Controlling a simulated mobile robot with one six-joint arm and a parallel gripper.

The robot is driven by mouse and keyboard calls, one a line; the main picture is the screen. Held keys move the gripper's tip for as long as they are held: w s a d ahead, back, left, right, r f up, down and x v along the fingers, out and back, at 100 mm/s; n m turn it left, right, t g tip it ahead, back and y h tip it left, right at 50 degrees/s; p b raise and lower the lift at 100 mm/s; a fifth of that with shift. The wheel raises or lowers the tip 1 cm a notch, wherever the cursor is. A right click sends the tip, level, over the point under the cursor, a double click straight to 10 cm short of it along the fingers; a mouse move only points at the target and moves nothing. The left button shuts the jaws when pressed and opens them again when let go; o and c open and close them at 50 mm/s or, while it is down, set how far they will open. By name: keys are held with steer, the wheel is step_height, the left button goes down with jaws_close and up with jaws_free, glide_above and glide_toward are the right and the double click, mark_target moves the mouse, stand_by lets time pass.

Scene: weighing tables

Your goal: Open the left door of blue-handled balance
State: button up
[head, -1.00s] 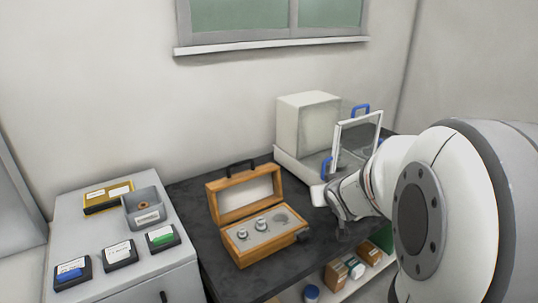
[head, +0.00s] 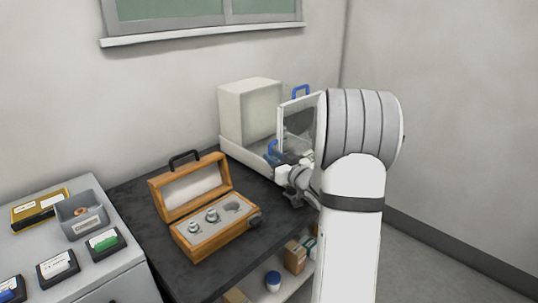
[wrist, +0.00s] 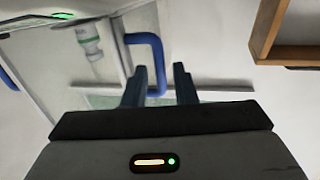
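The balance, a pale box body (head: 250,112) with a framed glass chamber (head: 300,118), stands at the back of the dark table. One blue handle (head: 301,92) is on its far side. The blue handle (head: 272,149) on its near, left side is close to my gripper (head: 288,171). In the wrist view, a blue bar handle (wrist: 156,48) runs between the two separated fingers of my gripper (wrist: 160,70), with a gap showing on each side. The fingers are open and hold nothing. My arm hides the balance's right part. I cannot tell how far the left door stands open.
An open wooden case (head: 186,243) with metal weights lies on the dark table (head: 135,210), left of my gripper. A grey cabinet (head: 110,290) with a bin (head: 82,216) and small boxes stands at left. A shelf below the table holds boxes and a jar (head: 272,281).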

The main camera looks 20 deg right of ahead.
steer(key=shift+w+a, duration=0.2)
steer(key=shift+w, duration=1.15)
steer(key=shift+c, duration=0.6)
jaws_close()
